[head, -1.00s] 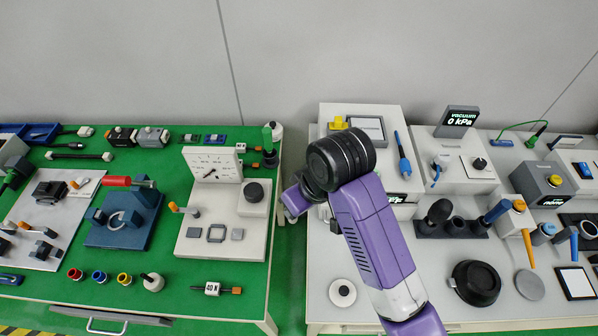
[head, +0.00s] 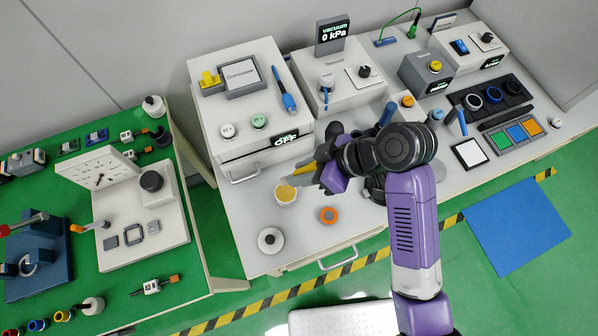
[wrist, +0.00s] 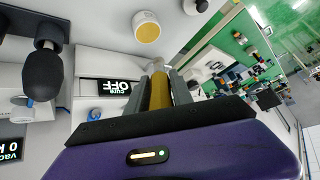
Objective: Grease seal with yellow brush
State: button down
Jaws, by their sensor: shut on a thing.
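My gripper (head: 322,176) is shut on the yellow brush (head: 302,169), above the white bench. The brush handle (wrist: 157,92) lies between the fingers in the wrist view, with its pale tip pointing away from the gripper. In the head view the tip is close to a round pot with yellow content (head: 286,194); I cannot tell whether they touch. In the wrist view the pot (wrist: 146,28) stands apart, beyond the tip. An orange ring (head: 328,215) lies on the bench nearer me; I cannot tell whether it is the seal.
A white disc with a dark centre (head: 270,240) lies near the bench's left edge. A white cure box (head: 242,100) stands behind the pot. My arm hides part of the bench. A green table (head: 190,283) stands to the left, across a gap.

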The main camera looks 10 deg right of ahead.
jog(key=shift+f, duration=0.15)
jog(key=shift+f, duration=0.75)
notch_tip(320, 180, down, 4)
jog(key=b, duration=0.4)
jog(key=shift+f, duration=0.15)
jog(key=shift+f+b, duration=0.4)
jog(key=shift+f, duration=0.35)
dwell(1.7)
notch_tip(320, 180, up, 5)
jog(key=p, duration=0.5)
jog(key=shift+r, duration=1.1)
